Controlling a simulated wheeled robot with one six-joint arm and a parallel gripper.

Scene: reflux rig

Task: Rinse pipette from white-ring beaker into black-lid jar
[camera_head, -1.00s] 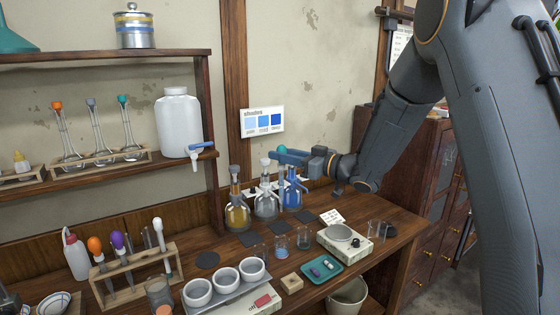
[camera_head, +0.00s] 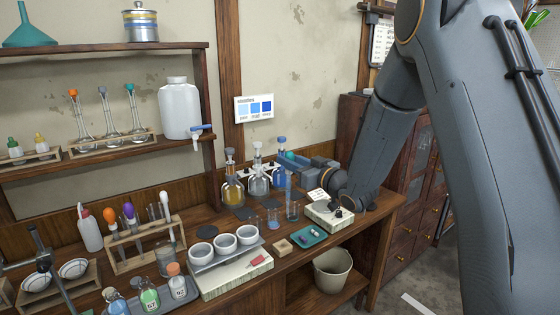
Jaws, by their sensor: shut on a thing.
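My gripper (camera_head: 286,157) is shut at the back right of the bench. A small teal bulb (camera_head: 291,155) shows between its jaws; I take it for the pipette's. A bluish upright stem (camera_head: 289,181) runs down below it to a small clear glass beaker (camera_head: 293,211). I cannot tell whether the tip is inside the beaker or behind it. Another small beaker (camera_head: 273,217) to the left holds a little blue liquid. No white ring can be made out on either. A dark, lid-like shape (camera_head: 339,211) shows by my arm at the right; no black-lid jar is clearly seen.
Stoppered flasks, one yellow (camera_head: 232,187) and one blue (camera_head: 279,173), stand close behind and left of my gripper. A teal tray (camera_head: 309,236), a scale (camera_head: 326,216) and white bowls (camera_head: 224,243) stand in front. A pipette rack (camera_head: 146,248) is at left.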

